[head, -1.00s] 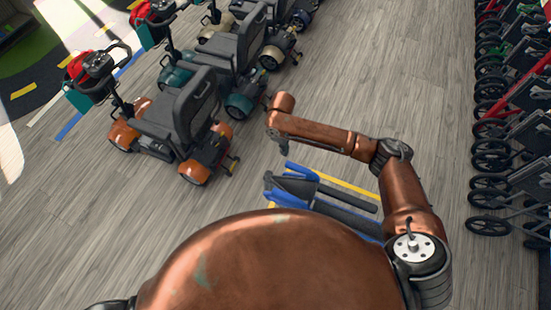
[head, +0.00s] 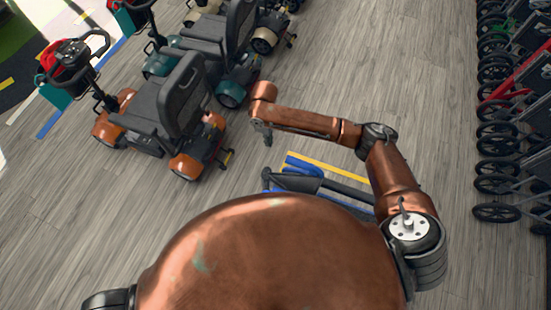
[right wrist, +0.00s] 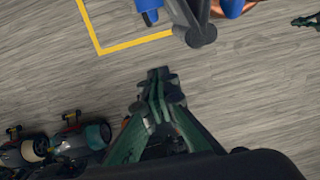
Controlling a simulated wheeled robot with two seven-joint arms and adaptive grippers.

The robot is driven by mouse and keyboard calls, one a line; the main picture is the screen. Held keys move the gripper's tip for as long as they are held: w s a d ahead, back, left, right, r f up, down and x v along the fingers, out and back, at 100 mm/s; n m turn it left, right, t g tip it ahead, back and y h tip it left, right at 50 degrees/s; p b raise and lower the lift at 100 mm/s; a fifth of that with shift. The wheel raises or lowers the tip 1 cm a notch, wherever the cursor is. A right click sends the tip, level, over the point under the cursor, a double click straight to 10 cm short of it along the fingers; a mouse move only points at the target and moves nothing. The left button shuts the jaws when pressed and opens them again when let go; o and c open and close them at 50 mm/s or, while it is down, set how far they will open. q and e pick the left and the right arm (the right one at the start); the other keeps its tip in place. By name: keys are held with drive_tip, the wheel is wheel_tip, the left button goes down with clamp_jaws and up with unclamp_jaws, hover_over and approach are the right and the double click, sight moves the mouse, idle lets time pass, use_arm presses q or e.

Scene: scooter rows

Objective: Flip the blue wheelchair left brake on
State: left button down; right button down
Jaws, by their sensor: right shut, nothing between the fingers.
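The blue wheelchair (head: 302,165) shows in the head view just beyond my copper body, which hides most of it. Blue and dark grey parts of it are visible. Its left brake cannot be made out. My right gripper (head: 267,138) hangs from the right arm, above and left of the wheelchair, apart from it. In the right wrist view the gripper (right wrist: 158,75) is shut and empty over bare floor. Dark and blue wheelchair parts (right wrist: 200,34) show ahead of its fingertips, at the top. My left gripper is not in view.
An orange mobility scooter (head: 185,165) stands at the left, with teal scooters (head: 230,92) behind it. A row of folded dark wheeled frames (head: 497,212) lines the right side. Yellow floor tape (head: 330,172) runs beside the wheelchair.

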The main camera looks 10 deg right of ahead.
wheel_tip(320, 180, down, 13)
drive_tip(key=s+d+p, duration=0.1)
drive_tip(key=s+d, duration=0.1)
drive_tip(key=shift+s+d+p, duration=0.15)
drive_tip(key=shift+s+p, duration=0.1)
drive_tip(key=shift+p, duration=0.15)
drive_tip(key=shift+r, duration=0.1)
